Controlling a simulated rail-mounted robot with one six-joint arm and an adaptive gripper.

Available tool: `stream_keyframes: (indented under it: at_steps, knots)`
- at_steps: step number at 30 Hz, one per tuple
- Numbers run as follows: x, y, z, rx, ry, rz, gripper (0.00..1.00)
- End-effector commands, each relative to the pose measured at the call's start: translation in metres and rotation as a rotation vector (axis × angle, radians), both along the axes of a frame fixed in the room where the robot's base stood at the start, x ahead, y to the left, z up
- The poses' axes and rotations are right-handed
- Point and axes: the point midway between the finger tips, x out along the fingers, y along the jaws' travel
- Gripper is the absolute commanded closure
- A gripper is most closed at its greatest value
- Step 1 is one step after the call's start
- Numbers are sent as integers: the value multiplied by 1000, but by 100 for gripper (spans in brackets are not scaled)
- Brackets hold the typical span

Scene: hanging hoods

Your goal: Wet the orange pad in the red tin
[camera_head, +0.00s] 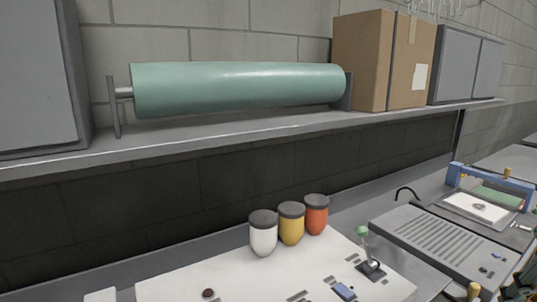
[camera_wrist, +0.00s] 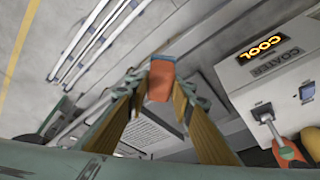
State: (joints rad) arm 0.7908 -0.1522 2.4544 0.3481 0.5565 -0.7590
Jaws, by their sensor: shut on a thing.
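In the wrist view my gripper (camera_wrist: 160,88) is shut on the orange pad (camera_wrist: 160,82), a small block held between the two yellow-brown fingertips. In the head view only a small part of what may be my arm shows at the lower right edge, and the pad is not visible there. I cannot make out a red tin for certain. A red-orange jar with a dark lid (camera_head: 316,216) stands on the bench in the head view.
A yellow jar (camera_head: 291,226) and a white jar (camera_head: 263,236) stand beside the red-orange one. A shelf above holds a green roll (camera_head: 235,88) and a cardboard box (camera_head: 383,62). In the wrist view a coater with a "COOL" display (camera_wrist: 264,47) is at right.

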Motion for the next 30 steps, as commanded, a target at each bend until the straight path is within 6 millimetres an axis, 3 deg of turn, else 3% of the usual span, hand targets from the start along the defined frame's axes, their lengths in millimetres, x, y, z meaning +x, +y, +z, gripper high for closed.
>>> stream_keyframes:
  at_steps: [1,16,30]
  knots:
    - [-6,-1,20,-32,-33,-7,87]
    - [-11,-4,20,-32,-33,-4,87]
    - [-3,1,19,-33,-32,-2,87]
